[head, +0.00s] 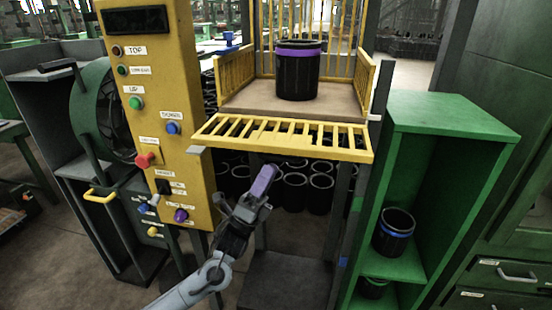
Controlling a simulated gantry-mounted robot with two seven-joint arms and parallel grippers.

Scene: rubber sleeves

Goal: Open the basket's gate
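The yellow basket (221,82) has barred sides and a barred back. Its barred gate (283,137) lies folded outward and down from the front edge of the basket floor (245,100), so the front stands open. A black sleeve (297,76) with a purple band stands upright on that floor. My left gripper (265,184) is below the gate and apart from it, pointing up and right. A purple part shows at its fingers; whether they are open or shut is unclear. My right gripper is not in view.
A yellow control panel (150,100) with labelled buttons stands left of the basket. A green shelf (450,125) on the right holds a blue-banded black sleeve (395,233). Several black sleeves (292,192) stand behind and below the gate.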

